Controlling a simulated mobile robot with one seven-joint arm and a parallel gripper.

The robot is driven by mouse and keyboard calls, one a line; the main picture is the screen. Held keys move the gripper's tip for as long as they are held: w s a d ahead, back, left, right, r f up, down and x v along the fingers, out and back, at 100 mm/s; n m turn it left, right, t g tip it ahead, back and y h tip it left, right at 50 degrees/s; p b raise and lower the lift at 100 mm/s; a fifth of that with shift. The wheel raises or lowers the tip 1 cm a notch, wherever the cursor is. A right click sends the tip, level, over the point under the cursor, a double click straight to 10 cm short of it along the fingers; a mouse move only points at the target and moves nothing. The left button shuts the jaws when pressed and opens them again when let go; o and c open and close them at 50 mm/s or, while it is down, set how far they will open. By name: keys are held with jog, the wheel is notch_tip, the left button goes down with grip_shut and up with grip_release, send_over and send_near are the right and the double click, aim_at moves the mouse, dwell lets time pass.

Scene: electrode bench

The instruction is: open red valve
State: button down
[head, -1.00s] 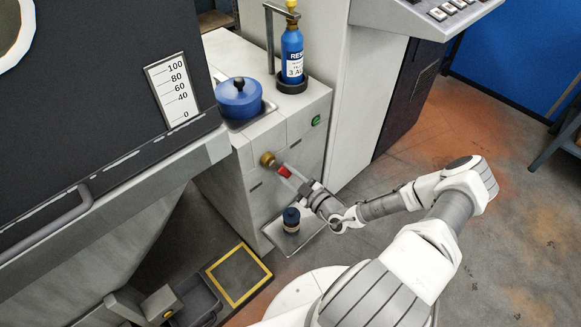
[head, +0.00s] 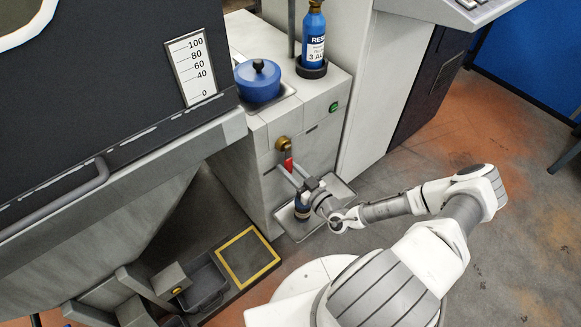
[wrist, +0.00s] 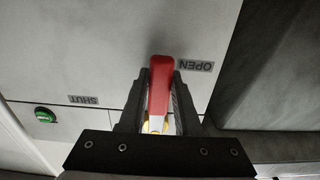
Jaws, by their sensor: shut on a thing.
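The red valve handle (head: 288,164) hangs from a brass fitting (head: 283,144) on the front of the grey cabinet, and points nearly straight down. My gripper (head: 291,172) is shut on the handle. In the wrist view the red handle (wrist: 160,85) lies between the two dark fingers, with its end beside the OPEN label (wrist: 195,66). The SHUT label (wrist: 83,100) is further off to the left. The fingers hide part of the handle's sides.
A green button (head: 334,107) is on the cabinet front. A blue pot (head: 258,82) and a blue bottle (head: 314,37) stand on top.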

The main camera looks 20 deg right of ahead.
jog(key=shift+s+a, duration=0.1)
jog(key=c, duration=0.6)
grip_release()
